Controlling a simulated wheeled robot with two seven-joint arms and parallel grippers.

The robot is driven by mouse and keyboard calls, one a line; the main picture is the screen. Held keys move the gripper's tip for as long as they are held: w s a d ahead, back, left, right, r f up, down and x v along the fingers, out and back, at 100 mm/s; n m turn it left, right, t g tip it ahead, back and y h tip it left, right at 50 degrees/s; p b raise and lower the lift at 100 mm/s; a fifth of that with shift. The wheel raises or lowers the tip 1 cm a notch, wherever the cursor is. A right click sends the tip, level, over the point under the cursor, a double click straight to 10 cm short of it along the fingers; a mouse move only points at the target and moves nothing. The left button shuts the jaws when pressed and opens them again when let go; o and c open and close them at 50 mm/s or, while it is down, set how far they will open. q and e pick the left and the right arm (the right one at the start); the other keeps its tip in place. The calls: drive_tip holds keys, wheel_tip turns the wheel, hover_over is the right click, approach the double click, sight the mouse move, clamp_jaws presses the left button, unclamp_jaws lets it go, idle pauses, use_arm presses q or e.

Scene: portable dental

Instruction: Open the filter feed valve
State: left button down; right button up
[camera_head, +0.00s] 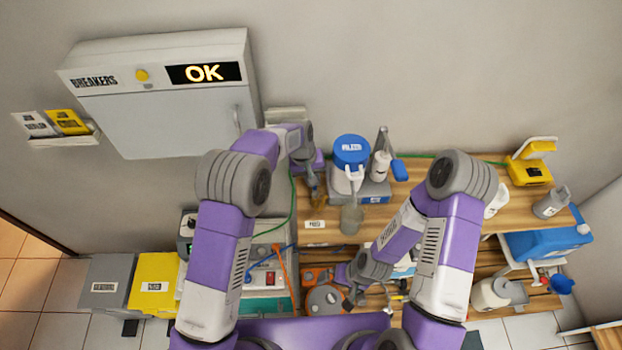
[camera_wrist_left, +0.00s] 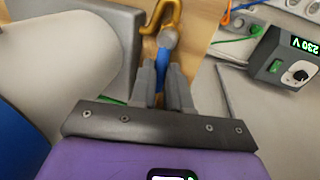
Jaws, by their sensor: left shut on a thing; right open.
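In the left wrist view, my left gripper (camera_wrist_left: 165,85) is shut on a narrow blue handle (camera_wrist_left: 164,57). A grey rounded end (camera_wrist_left: 168,38) and a curved brass-coloured pipe (camera_wrist_left: 160,15) lie just beyond it. In the head view my left gripper (camera_head: 313,188) points down beside a small brass-coloured piece (camera_head: 319,202), left of the blue-lidded filter unit (camera_head: 351,151). The arm hides part of the fitting, and I cannot tell the handle's exact angle to the pipe. My right gripper (camera_head: 350,288) is open, low over the front of the bench, partly hidden by its own arm.
A glass jar (camera_head: 351,219) stands in front of the filter unit. A bottle (camera_head: 381,165) is at its right. A breaker cabinet (camera_head: 160,100) reading OK hangs on the wall. A power box reading 230 V (camera_wrist_left: 285,60) is at the right in the left wrist view. Bare wood (camera_head: 425,172) lies at the back.

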use_arm(q)
drive_tip(key=shift+m, duration=0.3)
drive_tip(key=c, duration=1.1)
unclamp_jaws()
wheel_tip(320, 180, up, 7)
drive_tip(key=a, duration=0.1)
drive_tip(key=shift+a+r, duration=0.15)
drive_tip(key=shift+r, duration=0.05)
drive_tip(key=shift+f, duration=0.1)
